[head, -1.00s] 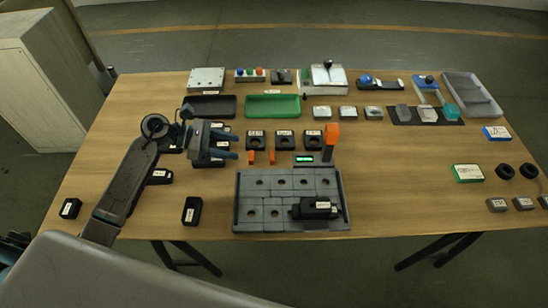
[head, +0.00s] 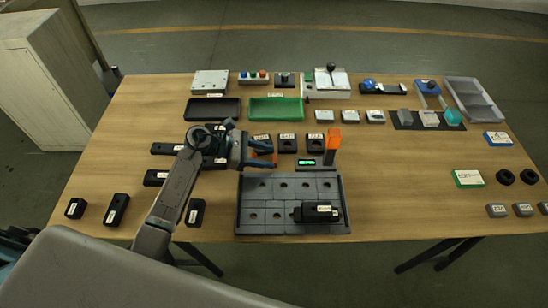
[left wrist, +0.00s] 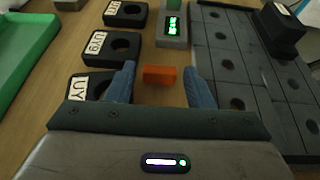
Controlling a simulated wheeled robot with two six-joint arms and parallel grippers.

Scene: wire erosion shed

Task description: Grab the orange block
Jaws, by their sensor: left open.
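A small orange block (left wrist: 159,75) lies on the table between the two blue fingers of my left gripper (left wrist: 160,71) in the left wrist view. Gaps show on both sides of it, so the fingers are apart from it. In the head view my left gripper (head: 273,156) is low over the table, left of the orange-topped post (head: 333,139), and mostly hides the small block. The gripper is open and empty. My right gripper is not in view.
Black labelled holders (head: 287,143) stand just behind the gripper. A small device with a green display (head: 307,163) is to its right. A grey fixture plate (head: 265,187) with a black block (head: 318,213) lies in front. A green tray (head: 275,108) is farther back.

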